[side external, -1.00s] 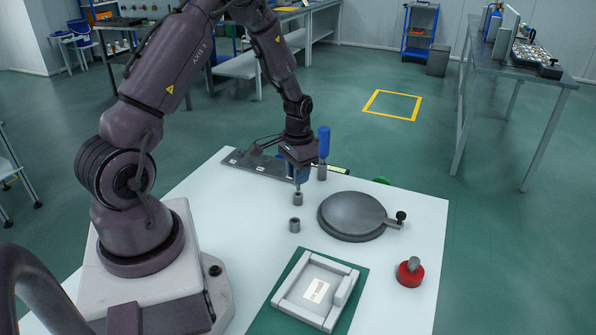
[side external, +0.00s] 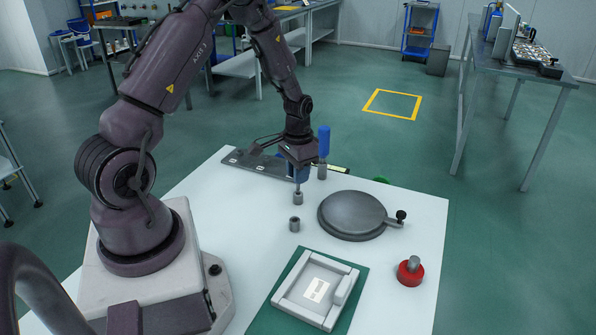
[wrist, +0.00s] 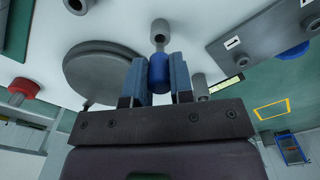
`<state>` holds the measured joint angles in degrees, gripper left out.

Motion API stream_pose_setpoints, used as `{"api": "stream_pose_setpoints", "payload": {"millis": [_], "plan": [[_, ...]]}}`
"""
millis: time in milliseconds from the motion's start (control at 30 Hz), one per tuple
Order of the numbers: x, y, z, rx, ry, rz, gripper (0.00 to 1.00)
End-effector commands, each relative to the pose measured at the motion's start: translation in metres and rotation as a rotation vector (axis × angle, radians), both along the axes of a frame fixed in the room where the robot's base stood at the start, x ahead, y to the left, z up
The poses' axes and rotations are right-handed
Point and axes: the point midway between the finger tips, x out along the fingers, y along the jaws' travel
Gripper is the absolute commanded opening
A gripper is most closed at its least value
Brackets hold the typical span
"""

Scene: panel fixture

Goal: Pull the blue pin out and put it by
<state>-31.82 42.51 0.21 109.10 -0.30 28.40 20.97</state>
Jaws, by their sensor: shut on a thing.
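My gripper (side external: 299,176) is shut on a blue pin with a grey shaft. The blue part of the pin (wrist: 158,73) sits between both fingers in the wrist view. The shaft points down to a small grey socket (side external: 298,199) on the white table. The socket also shows in the wrist view (wrist: 160,27). The shaft's end meets the socket's mouth; I cannot tell how deep it sits. A second, empty-looking grey socket (side external: 295,225) stands nearer the camera.
A round grey lid-like disc (side external: 352,213) with a black knob lies to the right. A red-based grey knob (side external: 410,271) is at the right edge. A light tray (side external: 345,296) on a green mat is in front. A dark plate (side external: 258,166) lies at the back left.

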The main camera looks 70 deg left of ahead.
Motion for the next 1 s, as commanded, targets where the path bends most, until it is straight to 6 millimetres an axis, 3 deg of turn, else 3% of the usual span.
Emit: {"api": "stream_pose_setpoints", "payload": {"millis": [1000], "plan": [[0.000,0.000,-0.023,0.000,0.000,0.000,0.00]]}}
